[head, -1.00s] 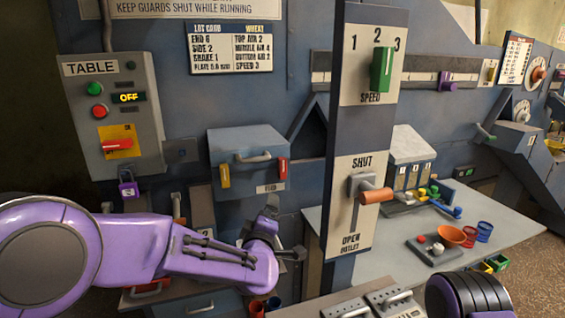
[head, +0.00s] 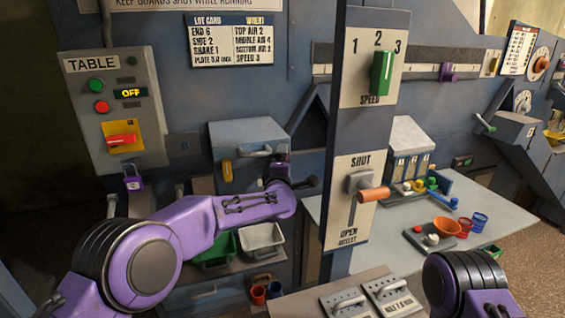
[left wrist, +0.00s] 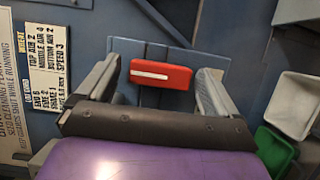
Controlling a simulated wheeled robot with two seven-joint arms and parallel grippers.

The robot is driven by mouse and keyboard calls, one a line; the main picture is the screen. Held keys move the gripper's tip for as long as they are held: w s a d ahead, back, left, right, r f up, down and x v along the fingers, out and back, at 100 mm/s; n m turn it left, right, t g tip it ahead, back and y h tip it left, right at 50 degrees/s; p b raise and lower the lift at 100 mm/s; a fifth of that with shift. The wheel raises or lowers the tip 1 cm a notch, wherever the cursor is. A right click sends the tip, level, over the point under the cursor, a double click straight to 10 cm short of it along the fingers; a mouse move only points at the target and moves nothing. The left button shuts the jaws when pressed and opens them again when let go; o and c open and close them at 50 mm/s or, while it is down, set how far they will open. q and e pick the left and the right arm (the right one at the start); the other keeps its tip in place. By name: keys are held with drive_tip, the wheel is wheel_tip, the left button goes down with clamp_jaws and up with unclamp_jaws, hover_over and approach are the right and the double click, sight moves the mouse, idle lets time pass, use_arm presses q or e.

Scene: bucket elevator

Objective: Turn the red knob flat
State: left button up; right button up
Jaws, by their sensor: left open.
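The red knob (left wrist: 160,75), a bar with a white line, shows in the left wrist view on the grey-blue box (left wrist: 185,55). That view is rolled, and the bar stands upright along the box front. My left gripper (left wrist: 156,70) is open, with one finger beyond each end of the bar; I cannot tell whether they touch it. In the head view my left gripper (head: 296,172) is at the right side of the box (head: 245,135) and hides the red knob. The yellow knob (head: 227,170) stands upright on the box's left side. My right gripper is out of view.
A green tray (head: 216,250) and a white tray (head: 262,237) sit below the box. A tall SPEED/OUTLET post (head: 345,130) stands close on the right. The TABLE panel (head: 108,105) on the left has another red handle (head: 121,140), lying nearly level.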

use_arm(q)
drive_tip(key=c, duration=1.1)
drive_tip(key=shift+o, duration=0.3)
drive_tip(key=shift+r+m+p, duration=0.15)
drive_tip(key=shift+m+p, duration=0.15)
drive_tip(key=shift+p, duration=0.25)
drive_tip(key=shift+w+d+r+m+g+y+p, duration=0.1)
drive_tip(key=shift+m+g+y+p, duration=0.9)
drive_tip(key=shift+m, duration=1)
drive_tip(key=shift+s+d+f+m+g+y+p, duration=0.1)
drive_tip(key=shift+m+g+y+p, duration=0.85)
drive_tip(key=shift+m, duration=1.05)
drive_tip(key=shift+w+d+r+m+g+y+p, duration=0.1)
drive_tip(key=shift+m+g+y+p, duration=0.45)
drive_tip(key=shift+m+p, duration=1.1)
drive_tip(key=shift+m+b, duration=0.4)
drive_tip(key=shift+m, duration=0.05)
